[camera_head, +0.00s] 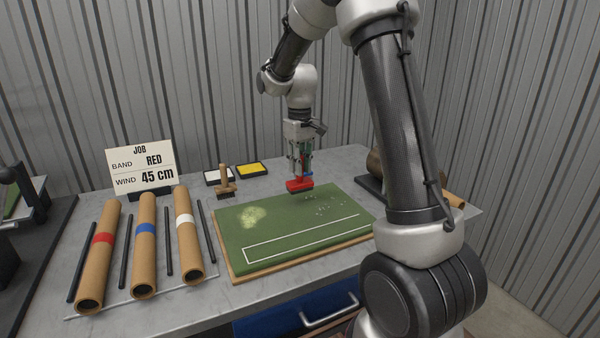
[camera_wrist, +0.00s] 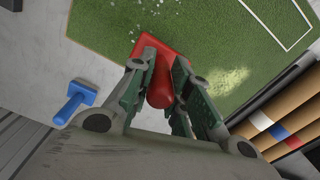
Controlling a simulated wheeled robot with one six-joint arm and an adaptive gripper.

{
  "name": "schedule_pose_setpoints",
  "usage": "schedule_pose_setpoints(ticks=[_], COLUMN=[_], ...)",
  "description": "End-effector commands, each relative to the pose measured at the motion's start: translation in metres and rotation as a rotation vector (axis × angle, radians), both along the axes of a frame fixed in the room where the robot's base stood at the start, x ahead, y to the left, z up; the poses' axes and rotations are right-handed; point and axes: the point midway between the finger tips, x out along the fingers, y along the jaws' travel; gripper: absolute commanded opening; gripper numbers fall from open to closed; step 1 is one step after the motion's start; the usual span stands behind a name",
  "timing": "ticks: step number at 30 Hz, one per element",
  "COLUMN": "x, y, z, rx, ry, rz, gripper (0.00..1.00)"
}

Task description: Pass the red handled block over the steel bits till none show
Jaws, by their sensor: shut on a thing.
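My gripper (camera_head: 300,163) is shut on the red handled block (camera_head: 299,185), holding it by its handle near the far edge of the green turf mat (camera_head: 285,232). The block also shows between the fingers in the wrist view (camera_wrist: 160,88). The steel bits (camera_head: 328,207) lie scattered on the turf to the right of the block. In the wrist view, several pale bits (camera_wrist: 158,8) show at the top, beyond the block. I cannot tell whether the block touches the turf.
A yellowish patch (camera_head: 253,216) and a white outline lie on the turf. A job sign (camera_head: 141,168), wooden handled tool (camera_head: 225,184) and yellow tray (camera_head: 251,170) sit behind. A blue handled tool (camera_wrist: 75,101) lies beside the mat.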

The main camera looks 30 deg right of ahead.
Motion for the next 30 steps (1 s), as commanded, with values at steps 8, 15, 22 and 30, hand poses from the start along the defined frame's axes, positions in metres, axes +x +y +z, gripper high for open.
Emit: schedule_pose_setpoints(ticks=[8,15,22,30], x=[-0.003,-0.006,-0.006,-0.006], y=[0.002,0.003,0.002,0.002], z=[0.027,0.039,0.040,0.040], rx=[0.000,0.000,0.000,0.000], ry=[-0.003,-0.001,-0.001,-0.001], rz=[0.000,-0.001,-0.001,-0.002], gripper=[0.00,0.00,0.00,0.00])
